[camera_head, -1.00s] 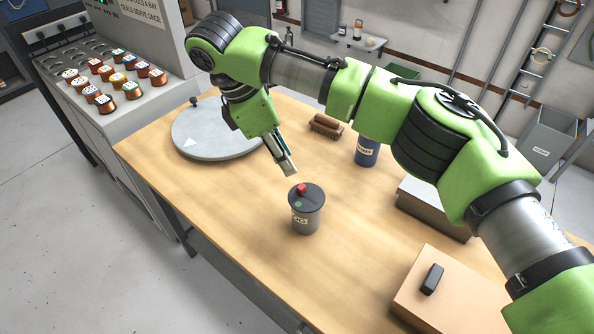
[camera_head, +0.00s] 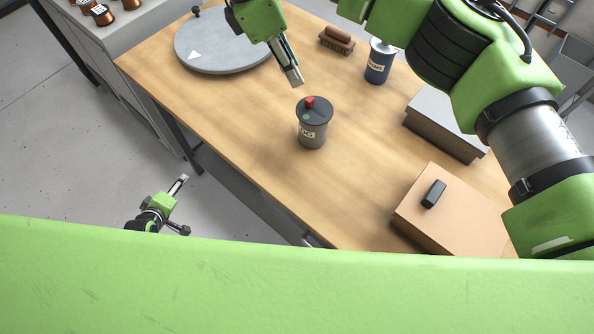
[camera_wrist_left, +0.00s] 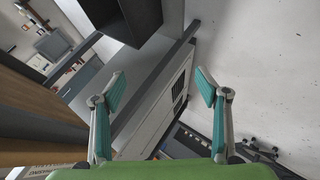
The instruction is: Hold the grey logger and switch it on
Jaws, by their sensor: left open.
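The grey logger (camera_head: 311,136) is a small upright can on the wooden bench, with a dark lid, a red knob and a small green spot on top, and a label on its side. My right gripper (camera_head: 291,76) points down above and behind it, apart from it. Its fingers are seen nearly edge-on, so I cannot tell whether they are open. My left gripper (camera_head: 178,186) is in front of the bench's left edge, over the floor. In the left wrist view (camera_wrist_left: 161,88) its fingers are spread and empty.
Bench around the logger is clear.

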